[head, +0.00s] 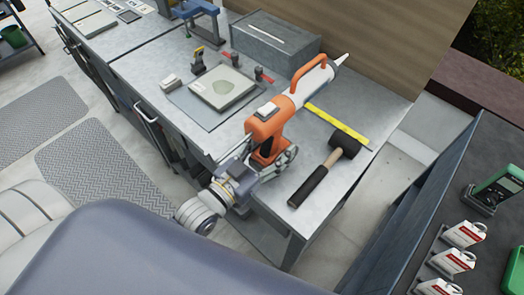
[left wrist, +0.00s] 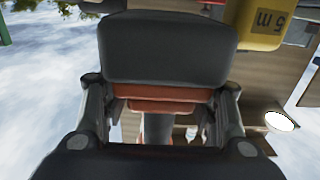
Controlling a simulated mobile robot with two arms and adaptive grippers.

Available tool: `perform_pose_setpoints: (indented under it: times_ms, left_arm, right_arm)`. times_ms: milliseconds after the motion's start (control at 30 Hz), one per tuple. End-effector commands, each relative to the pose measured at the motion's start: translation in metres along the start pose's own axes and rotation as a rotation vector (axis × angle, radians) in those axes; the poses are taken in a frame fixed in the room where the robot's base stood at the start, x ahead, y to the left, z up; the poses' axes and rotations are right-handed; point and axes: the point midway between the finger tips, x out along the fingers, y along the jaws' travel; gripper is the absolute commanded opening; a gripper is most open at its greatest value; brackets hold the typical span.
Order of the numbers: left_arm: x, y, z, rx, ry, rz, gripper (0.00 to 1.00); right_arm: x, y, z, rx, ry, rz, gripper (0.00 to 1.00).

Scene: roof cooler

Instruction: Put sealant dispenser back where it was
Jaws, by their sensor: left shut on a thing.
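The sealant dispenser (head: 268,130) is orange with a white tube and a nozzle that points to the upper right in the head view. My left gripper (head: 275,164) is shut on its lower handle part, at the front edge of the grey workbench (head: 222,143). I cannot tell whether the dispenser touches the bench. In the left wrist view, the dispenser's dark and orange body (left wrist: 165,50) fills the space between and beyond the fingers (left wrist: 163,112). My right gripper is not in view.
A black-handled mallet (head: 310,185) lies right of the gripper, close by. A yellow rule (head: 337,124) lies behind it. A board with a pale plate (head: 222,86), small clamps and a grey box (head: 272,40) occupy the bench left and behind. Another counter (head: 440,215) stands at right.

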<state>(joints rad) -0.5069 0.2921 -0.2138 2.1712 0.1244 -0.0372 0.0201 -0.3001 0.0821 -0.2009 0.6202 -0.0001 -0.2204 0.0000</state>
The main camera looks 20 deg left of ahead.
Motion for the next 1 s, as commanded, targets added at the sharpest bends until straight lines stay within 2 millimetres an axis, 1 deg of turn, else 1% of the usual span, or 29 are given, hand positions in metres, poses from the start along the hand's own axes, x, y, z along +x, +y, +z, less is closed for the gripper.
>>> perform_pose_setpoints:
  times_ms: [33,167,233,300,400,500,967,1000]
  left_arm:
    - [0.004,0.0,-0.006,0.001,0.015,0.0,0.0]
    - [0.009,0.0,-0.006,0.001,0.015,0.0,0.0]
    - [0.016,0.0,-0.006,0.001,0.017,0.0,0.0]
    - [0.015,0.0,0.007,0.0,0.009,0.001,0.0]
    - [0.015,0.0,0.02,0.0,0.011,0.001,0.0]
    - [0.015,0.0,0.027,0.0,0.013,0.001,0.0]
    - [0.014,0.0,0.034,0.0,0.015,0.001,0.0]
    - [0.013,0.0,0.039,0.0,0.001,0.001,0.61]
  right_arm:
    - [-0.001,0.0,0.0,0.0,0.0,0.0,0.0]
    - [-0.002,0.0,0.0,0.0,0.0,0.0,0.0]
    - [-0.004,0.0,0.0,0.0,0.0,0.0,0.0]
    - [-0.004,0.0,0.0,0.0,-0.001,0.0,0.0]
    - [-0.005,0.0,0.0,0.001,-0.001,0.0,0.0]
    - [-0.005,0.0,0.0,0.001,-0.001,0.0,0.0]
    - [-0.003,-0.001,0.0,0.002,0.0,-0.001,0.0]
    - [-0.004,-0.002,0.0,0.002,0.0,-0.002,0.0]
